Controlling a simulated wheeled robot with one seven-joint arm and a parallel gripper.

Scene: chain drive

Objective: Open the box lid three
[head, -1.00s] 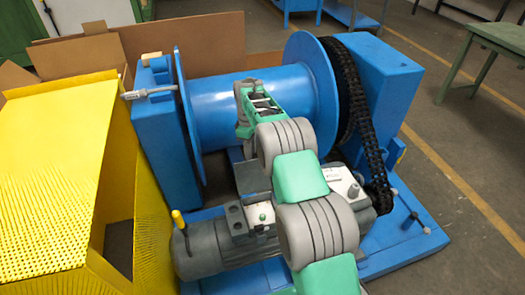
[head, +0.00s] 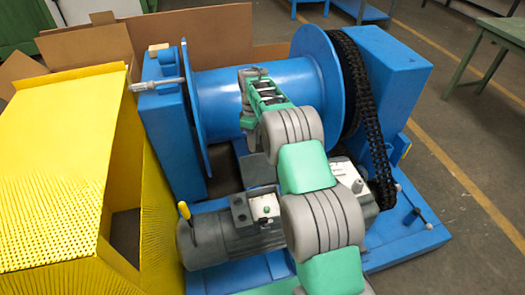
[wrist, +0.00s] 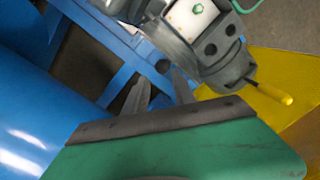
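A small grey box with a white top and a green knob (head: 264,207) sits on the grey motor (head: 214,240). In the wrist view its white top (wrist: 190,18) is at the upper edge. No marking shows which lid is number three, and I cannot make out a hinge or an open lid. My gripper (head: 254,73) is in front of the blue drum, beyond the motor. In the wrist view my gripper's two grey fingers (wrist: 158,92) stand apart with nothing between them. The grey box lies beyond the fingertips, apart from them.
A yellow perforated guard (head: 60,150) stands at the left. Floor is free at the right.

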